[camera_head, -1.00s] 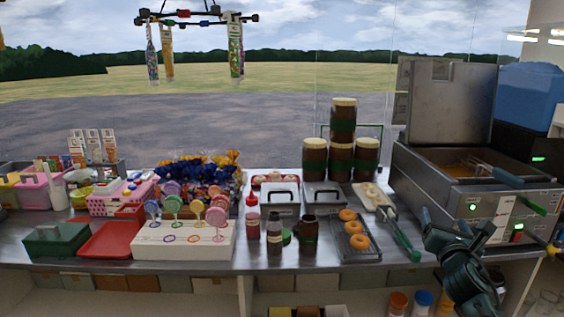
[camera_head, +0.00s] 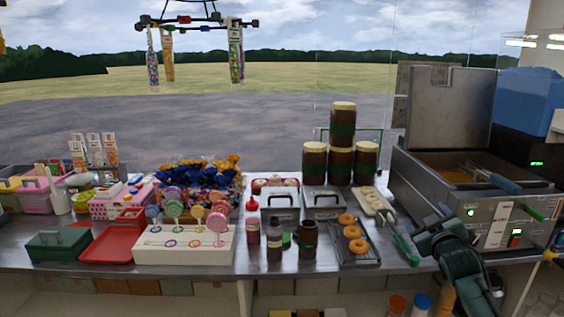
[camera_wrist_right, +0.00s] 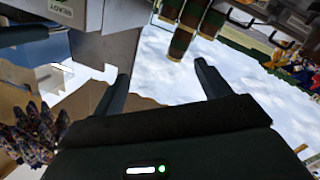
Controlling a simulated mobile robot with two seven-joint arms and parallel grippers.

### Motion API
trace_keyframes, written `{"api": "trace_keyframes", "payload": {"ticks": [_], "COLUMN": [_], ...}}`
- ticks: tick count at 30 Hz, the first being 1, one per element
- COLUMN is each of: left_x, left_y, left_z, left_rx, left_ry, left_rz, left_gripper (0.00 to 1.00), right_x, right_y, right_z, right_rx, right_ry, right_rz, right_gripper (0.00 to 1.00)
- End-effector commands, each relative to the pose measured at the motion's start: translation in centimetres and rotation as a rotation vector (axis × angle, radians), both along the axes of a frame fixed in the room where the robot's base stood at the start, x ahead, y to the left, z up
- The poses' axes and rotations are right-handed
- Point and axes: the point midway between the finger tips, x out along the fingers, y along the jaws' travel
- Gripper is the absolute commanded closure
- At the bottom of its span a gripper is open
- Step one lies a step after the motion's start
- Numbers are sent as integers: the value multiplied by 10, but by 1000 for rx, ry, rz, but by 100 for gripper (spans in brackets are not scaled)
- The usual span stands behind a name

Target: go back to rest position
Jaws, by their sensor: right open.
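My right gripper (camera_wrist_right: 161,80) is open in the right wrist view, with its two dark fingers apart and nothing between them. In the head view my right arm comes up at the lower right, in front of the counter edge, and the dark right gripper (camera_head: 436,222) is near the fryer's front left corner. Its fingertips are hard to make out there. My left gripper is not in view.
The steel fryer (camera_head: 475,205) stands close behind my right arm. Green-handled tongs (camera_head: 402,242) and a rack with several doughnuts (camera_head: 366,252) lie to its left. A white lollipop stand (camera_head: 185,256) and a red tray (camera_head: 112,245) are farther left.

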Motion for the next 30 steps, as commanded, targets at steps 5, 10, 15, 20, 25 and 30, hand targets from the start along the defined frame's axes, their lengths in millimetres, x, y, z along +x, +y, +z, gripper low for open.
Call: {"api": "trace_keyframes", "payload": {"ticks": [5, 10, 15, 20, 25, 30], "left_x": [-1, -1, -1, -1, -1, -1], "left_y": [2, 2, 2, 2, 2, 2], "left_z": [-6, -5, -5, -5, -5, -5], "left_rx": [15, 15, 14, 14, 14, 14], "left_ry": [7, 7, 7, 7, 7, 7], "left_rz": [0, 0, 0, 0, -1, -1], "left_gripper": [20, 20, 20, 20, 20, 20], "right_x": [-13, -53, -116, -208, -310, -374], "right_y": [19, 54, 97, 146, 189, 211], "right_z": [-31, -92, -162, -223, -257, -264], "right_rx": [242, 253, 287, 355, 448, 518], "right_ry": [11, 95, 206, 336, 462, 539], "right_rz": [28, 75, 130, 184, 216, 221], "right_gripper": [24, 24, 24, 24, 24, 24]}}
